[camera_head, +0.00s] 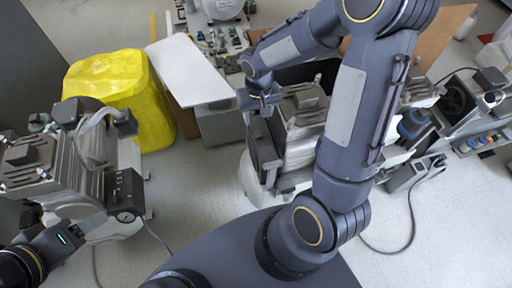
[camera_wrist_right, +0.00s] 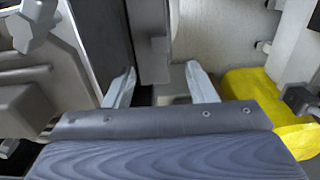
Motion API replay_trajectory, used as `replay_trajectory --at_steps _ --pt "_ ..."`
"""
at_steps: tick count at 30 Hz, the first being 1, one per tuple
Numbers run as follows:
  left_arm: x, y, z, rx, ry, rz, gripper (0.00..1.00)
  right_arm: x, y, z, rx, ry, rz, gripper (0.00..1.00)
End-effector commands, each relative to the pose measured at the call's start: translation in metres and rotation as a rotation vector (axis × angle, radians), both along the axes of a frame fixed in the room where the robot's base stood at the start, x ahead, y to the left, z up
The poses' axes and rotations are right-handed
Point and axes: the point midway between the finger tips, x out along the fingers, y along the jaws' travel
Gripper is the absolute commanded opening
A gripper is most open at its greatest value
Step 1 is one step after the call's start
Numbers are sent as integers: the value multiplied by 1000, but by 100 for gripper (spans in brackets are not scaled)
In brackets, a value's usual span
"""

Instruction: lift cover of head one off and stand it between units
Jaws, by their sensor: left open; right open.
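The middle compressor unit (camera_head: 300,130) has a ribbed metal head, which fills the left of the right wrist view (camera_wrist_right: 30,85). A dark upright plate (camera_head: 264,150) stands along the head's left side. My right gripper (camera_head: 262,103) is open above this side. In the right wrist view a grey upright panel (camera_wrist_right: 150,40), which looks like the cover, reaches between the spread fingertips (camera_wrist_right: 160,88). I cannot tell whether either finger touches it. My left gripper (camera_head: 62,238) is at the lower left, beside the left compressor unit (camera_head: 50,165); its fingertips are not clear.
A yellow wrapped block (camera_head: 108,90) stands behind the left unit and shows in the right wrist view (camera_wrist_right: 255,95). A white board (camera_head: 188,70) lies behind the gap. Bare floor (camera_head: 190,190) separates the two units. Cables (camera_head: 410,220) trail on the floor at right.

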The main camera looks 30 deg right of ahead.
Motion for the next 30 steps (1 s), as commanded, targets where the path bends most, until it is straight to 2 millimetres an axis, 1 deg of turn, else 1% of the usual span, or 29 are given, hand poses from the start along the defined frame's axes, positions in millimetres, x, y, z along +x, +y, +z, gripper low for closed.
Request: replay_trajectory --at_steps 1,11,19,22,29,30 --pt "0 0 -3 0 0 0 61 1 1 -7 -4 6 2 51" --pt "0 0 -10 0 0 0 61 0 0 -42 -6 12 2 51" --pt "0 0 -18 0 0 0 61 -3 0 -80 -6 12 1 51" --pt "0 0 -19 0 0 0 61 -3 0 -86 -7 11 3 51" --pt "0 0 -19 0 0 0 61 -2 0 -86 -6 9 2 51" --pt "0 0 -19 0 0 0 61 -2 0 -86 -6 9 2 47"
